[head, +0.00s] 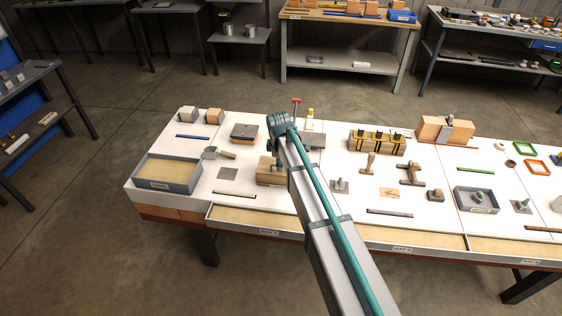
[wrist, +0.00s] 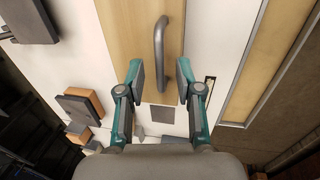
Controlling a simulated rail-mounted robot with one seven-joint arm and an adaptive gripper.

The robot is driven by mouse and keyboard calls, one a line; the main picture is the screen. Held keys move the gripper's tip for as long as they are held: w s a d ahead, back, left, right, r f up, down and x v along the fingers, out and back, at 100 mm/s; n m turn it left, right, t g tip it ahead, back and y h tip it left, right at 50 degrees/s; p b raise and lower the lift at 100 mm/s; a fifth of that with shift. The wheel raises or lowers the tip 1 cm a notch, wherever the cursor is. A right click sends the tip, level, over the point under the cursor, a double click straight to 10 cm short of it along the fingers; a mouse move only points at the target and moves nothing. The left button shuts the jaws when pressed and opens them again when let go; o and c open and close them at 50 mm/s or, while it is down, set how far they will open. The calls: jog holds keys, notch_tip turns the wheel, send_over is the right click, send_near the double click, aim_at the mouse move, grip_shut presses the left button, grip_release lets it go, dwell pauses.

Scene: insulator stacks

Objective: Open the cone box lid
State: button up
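In the wrist view, a flat light-wood panel (wrist: 122,30) with a curved grey metal handle (wrist: 158,42) lies in front of my gripper (wrist: 160,80); it looks like the box lid. My gripper is open and empty. Its two teal fingers with grey pads stand left and right of the handle's near end, with gaps on both sides. I cannot tell how far the handle is from the pads. In the head view, a small wooden box (head: 267,179) sits on the white table, partly hidden by my arm. My fingers are mostly hidden there.
A shallow grey tray (head: 180,187) stands at the table's left end. A trowel (head: 211,153) and dark-topped block (head: 244,131) lie near the wooden box. A yellow-and-black rack (head: 376,145) and wooden tools are to the right. Open drawers (head: 240,218) run along the front edge.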

jog(key=shift+f, duration=0.2)
grip_shut()
jog(key=shift+w+r, duration=0.1)
dwell(0.4)
